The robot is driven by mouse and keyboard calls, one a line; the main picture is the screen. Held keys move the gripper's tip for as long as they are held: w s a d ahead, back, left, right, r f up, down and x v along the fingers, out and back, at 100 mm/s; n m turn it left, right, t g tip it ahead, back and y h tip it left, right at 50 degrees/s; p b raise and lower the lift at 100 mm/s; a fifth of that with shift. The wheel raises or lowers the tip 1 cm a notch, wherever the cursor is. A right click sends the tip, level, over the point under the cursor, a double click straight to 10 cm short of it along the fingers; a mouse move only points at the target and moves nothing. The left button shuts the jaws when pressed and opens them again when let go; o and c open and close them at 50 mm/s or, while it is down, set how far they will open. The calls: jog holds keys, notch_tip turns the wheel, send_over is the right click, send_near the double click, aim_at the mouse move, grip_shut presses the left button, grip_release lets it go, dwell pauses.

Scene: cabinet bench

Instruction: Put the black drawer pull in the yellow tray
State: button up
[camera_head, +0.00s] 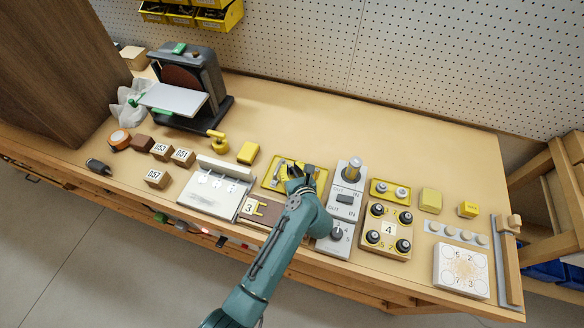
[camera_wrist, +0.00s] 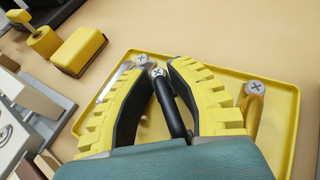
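The yellow tray (camera_wrist: 278,86) lies flat on the bench, under my gripper (camera_wrist: 156,75); in the head view the tray (camera_head: 266,184) is partly hidden by my arm. The black drawer pull (camera_wrist: 168,100) shows between my yellow-ribbed fingers in the wrist view, with a screw head at its far end. Its near end is hidden by my gripper. Narrow gaps show on both sides of it, so my fingers look slightly open around it. It appears to be at tray level. A silver pull (camera_wrist: 141,60) and a gold pull (camera_wrist: 254,105) lie in the tray on either side.
A yellow block (camera_head: 248,152) and a yellow knob piece (camera_head: 217,141) are left of the tray. A white device (camera_head: 214,187) stands at left front, and a grey switch panel (camera_head: 347,192) stands close at right. The bench behind the tray is clear.

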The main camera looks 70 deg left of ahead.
jog(key=shift+r, duration=0.25)
jog(key=p+v, duration=0.4)
jog(key=v, duration=0.8)
